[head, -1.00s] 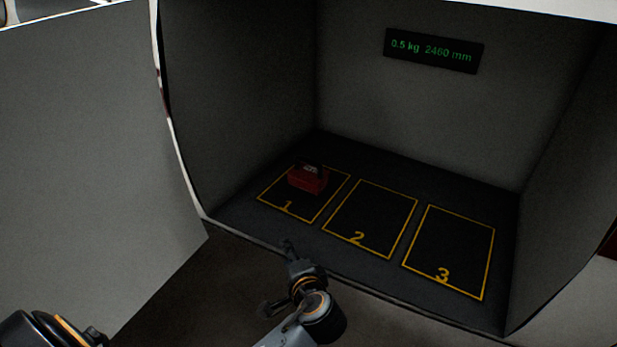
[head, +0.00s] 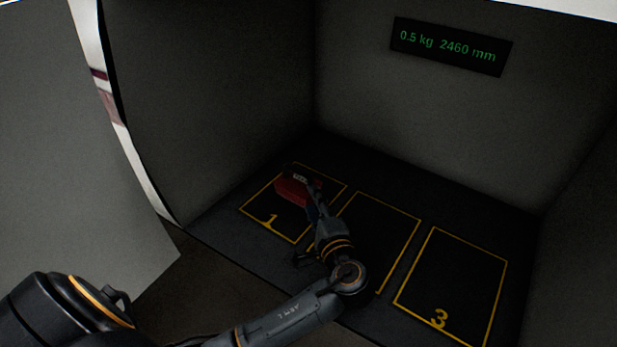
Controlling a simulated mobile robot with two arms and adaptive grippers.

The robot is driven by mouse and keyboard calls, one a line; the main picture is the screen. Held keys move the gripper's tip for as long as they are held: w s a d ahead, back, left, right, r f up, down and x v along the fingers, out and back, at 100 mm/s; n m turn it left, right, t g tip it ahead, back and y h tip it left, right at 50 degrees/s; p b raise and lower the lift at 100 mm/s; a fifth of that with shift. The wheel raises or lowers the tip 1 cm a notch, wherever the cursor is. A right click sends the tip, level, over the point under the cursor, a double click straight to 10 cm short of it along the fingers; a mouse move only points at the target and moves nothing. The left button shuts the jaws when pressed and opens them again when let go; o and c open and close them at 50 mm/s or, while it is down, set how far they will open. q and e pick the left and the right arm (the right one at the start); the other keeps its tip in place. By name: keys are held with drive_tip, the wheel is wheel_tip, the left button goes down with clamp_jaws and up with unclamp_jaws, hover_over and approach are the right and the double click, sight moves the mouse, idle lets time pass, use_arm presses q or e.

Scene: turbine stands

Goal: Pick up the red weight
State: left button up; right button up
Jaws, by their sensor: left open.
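The red weight (head: 291,191) stands in the square marked 1 on the dark floor of the compartment. It is a red block with a dark handle on top. My left gripper (head: 310,192) reaches in from the lower left, over the border between squares 1 and 2. Its fingers are at the right side of the weight and cover part of it. The gripper is open; I cannot tell whether a finger touches the weight. My right gripper is not in view.
Squares 2 and 3 (head: 452,285) hold no objects. Compartment walls rise on both sides, and a grey panel (head: 70,150) stands at the left.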

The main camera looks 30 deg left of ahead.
sight(299, 173)
use_arm(q)
drive_tip(key=x, duration=0.2)
drive_tip(key=p+x, duration=0.1)
drive_tip(key=x, duration=0.4)
drive_tip(key=shift+a+r+p, duration=0.25)
drive_tip(key=shift+a+p, duration=0.1)
drive_tip(key=shift+a, duration=0.05)
drive_tip(key=shift+w+a+f, duration=0.1)
drive_tip(key=shift+w+a, duration=0.05)
drive_tip(key=shift+w, duration=0.15)
drive_tip(key=shift+w+a, duration=0.15)
drive_tip(key=p+x, duration=0.2)
drive_tip(key=x, duration=0.2)
drive_tip(key=shift+w+a, duration=0.1)
drive_tip(key=shift+w, duration=0.05)
drive_tip(key=shift+w+a+f, duration=0.15)
drive_tip(key=shift+c, duration=0.7)
clamp_jaws()
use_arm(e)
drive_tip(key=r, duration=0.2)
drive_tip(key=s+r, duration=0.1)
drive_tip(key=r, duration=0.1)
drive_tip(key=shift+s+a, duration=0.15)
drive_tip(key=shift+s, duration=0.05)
